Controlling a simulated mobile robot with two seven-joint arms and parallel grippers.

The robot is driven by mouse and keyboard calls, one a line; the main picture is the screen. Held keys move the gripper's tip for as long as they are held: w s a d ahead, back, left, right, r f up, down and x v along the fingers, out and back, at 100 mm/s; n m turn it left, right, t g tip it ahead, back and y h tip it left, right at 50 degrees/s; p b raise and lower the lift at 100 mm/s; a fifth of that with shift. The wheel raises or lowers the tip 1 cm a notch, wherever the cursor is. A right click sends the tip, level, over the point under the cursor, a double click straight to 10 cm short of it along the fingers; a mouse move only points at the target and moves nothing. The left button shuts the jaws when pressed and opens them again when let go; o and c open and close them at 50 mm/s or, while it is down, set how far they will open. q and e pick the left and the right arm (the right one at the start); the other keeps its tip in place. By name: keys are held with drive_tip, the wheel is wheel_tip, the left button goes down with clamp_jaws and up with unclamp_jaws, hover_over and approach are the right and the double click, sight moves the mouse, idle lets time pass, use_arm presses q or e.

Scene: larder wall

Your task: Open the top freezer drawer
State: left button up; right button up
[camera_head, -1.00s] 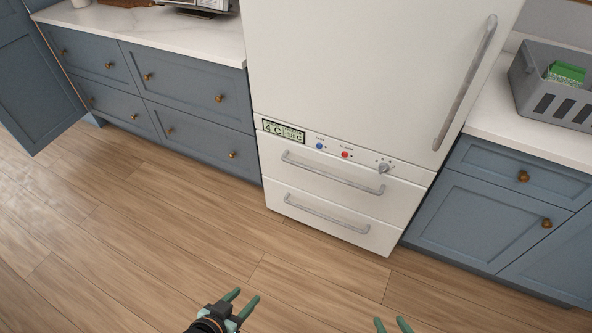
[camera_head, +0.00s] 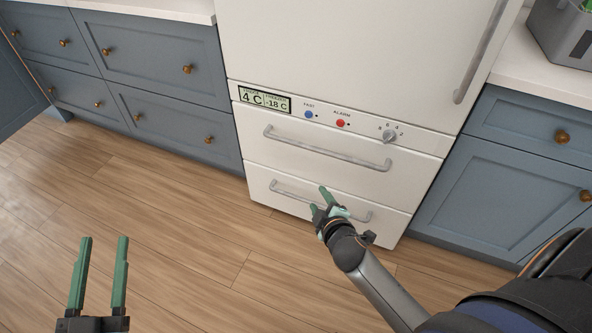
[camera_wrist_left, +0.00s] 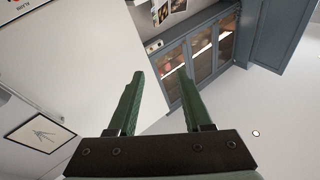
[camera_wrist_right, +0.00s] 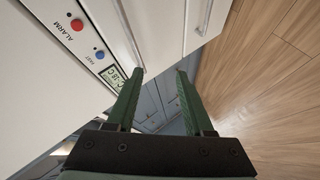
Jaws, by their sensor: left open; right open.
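The top freezer drawer (camera_head: 300,157) is a white front with a long grey bar handle (camera_head: 325,148); it is shut flush under the control panel. A lower drawer (camera_head: 262,192) with a similar handle (camera_head: 290,191) sits below it and is shut. My right gripper (camera_head: 318,198) is open and empty in front of the lower drawer, below the top handle, hiding part of the lower handle. In the right wrist view its fingers (camera_wrist_right: 160,85) are apart with nothing between them. My left gripper (camera_head: 103,240) is open and empty over the floor at lower left.
The control panel (camera_head: 355,128) has a display, blue and red buttons and a dial. The big upper fridge door (camera_head: 340,50) is shut. Blue cabinets (camera_head: 150,65) flank the fridge. A grey basket (camera_head: 562,35) stands on the right counter. The wooden floor (camera_head: 190,220) in front is clear.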

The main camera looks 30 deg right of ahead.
sight(323, 153)
use_arm(q)
drive_tip(key=s+d+r+m+t+h+b, duration=0.2)
drive_tip(key=s+r+m+h+b, duration=0.2)
drive_tip(key=s+m+h+b, duration=0.45)
drive_tip(key=shift+w+f+n+y+b, duration=0.1)
drive_tip(key=shift+w+f+n+b, duration=0.3)
drive_tip(key=shift+f+b, duration=0.4)
drive_tip(key=shift+w+f+n+y+b, duration=0.1)
drive_tip(key=shift+w+f+n+b, duration=0.1)
drive_tip(key=shift+f+n+b, duration=0.6)
drive_tip(key=shift+w+f+n+y+b, duration=0.15)
drive_tip(key=shift+w+f+b, duration=0.15)
drive_tip(key=shift+f+b, duration=0.5)
use_arm(e)
drive_tip(key=shift+w+d+f+n+t+h, duration=0.4)
drive_tip(key=shift+w+d+f+h, duration=0.3)
drive_tip(key=shift+w+d, duration=1.8)
drive_tip(key=shift+w+d+f+n+t+h, duration=0.2)
drive_tip(key=shift+w+d+f+n+h, duration=0.8)
drive_tip(key=shift+w, duration=2.65)
drive_tip(key=shift+w+d+f+m+t+h, duration=0.1)
drive_tip(key=shift+w+d+f+t+h, duration=0.25)
drive_tip(key=shift+w+d, duration=2.35)
use_arm(q)
drive_tip(key=shift+r, duration=0.25)
use_arm(e)
drive_tip(key=shift+w+a, duration=0.3)
drive_tip(key=shift+a, duration=0.05)
clamp_jaws()
